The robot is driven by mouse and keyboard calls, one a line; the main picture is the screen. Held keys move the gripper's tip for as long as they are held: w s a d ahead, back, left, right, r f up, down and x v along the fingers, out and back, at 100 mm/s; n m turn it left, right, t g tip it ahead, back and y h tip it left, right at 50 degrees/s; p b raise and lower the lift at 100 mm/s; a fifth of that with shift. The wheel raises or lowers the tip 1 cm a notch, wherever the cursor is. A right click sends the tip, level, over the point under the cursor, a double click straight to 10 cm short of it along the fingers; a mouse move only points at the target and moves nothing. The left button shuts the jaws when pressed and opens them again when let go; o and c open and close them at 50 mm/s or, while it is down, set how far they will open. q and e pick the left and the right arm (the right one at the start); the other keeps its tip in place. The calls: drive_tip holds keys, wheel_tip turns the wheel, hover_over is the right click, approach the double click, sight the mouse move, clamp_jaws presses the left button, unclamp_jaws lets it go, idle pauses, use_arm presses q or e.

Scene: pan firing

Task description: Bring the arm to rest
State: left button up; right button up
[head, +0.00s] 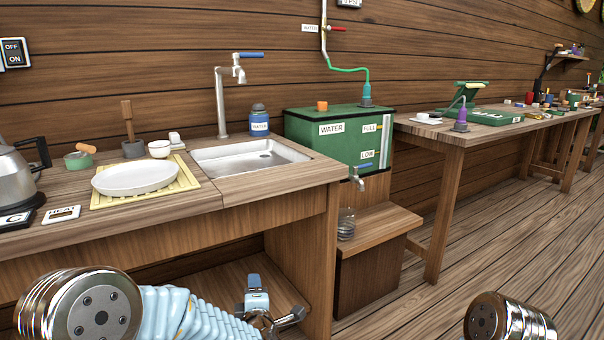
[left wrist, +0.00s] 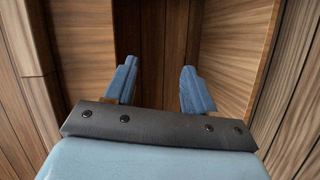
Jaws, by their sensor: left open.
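My left arm comes in at the lower left of the head view. My left gripper (head: 284,318) is low in front of the wooden counter, near its open lower shelf. In the left wrist view my left gripper (left wrist: 156,88) has its two blue fingers wide apart with nothing between them. Only wood panels show beyond the fingers. A round metal part of my right arm shows at the bottom right of the head view. My right gripper is not in view.
The counter (head: 262,184) holds a sink (head: 250,158), a white plate (head: 134,177) and a kettle (head: 16,172). A green water tank (head: 338,150) stands right of it, above a wooden step (head: 372,228). A long workbench (head: 440,130) runs back right. Floor at right is clear.

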use_arm(q)
drive_tip(key=s+f+m+g+h, duration=0.35)
drive_tip(key=f+m, duration=0.25)
drive_tip(key=f, duration=0.8)
drive_tip(key=s+f+m+g+h, duration=0.2)
drive_tip(key=s+f+m+g, duration=0.6)
drive_tip(key=s+f, duration=0.8)
drive_tip(key=shift+s+f+m+h, duration=0.15)
drive_tip(key=shift+s+m+h, duration=0.2)
drive_tip(key=shift+s, duration=0.6)
drive_tip(key=s+f+m+g, duration=0.1)
drive_tip(key=s, duration=0.2)
drive_tip(key=s+m+g, duration=0.1)
drive_tip(key=s, duration=0.2)
drive_tip(key=s+f+m+g+h, duration=0.1)
drive_tip(key=s, duration=0.2)
drive_tip(key=shift+d+f, duration=0.15)
drive_tip(key=shift+f, duration=0.2)
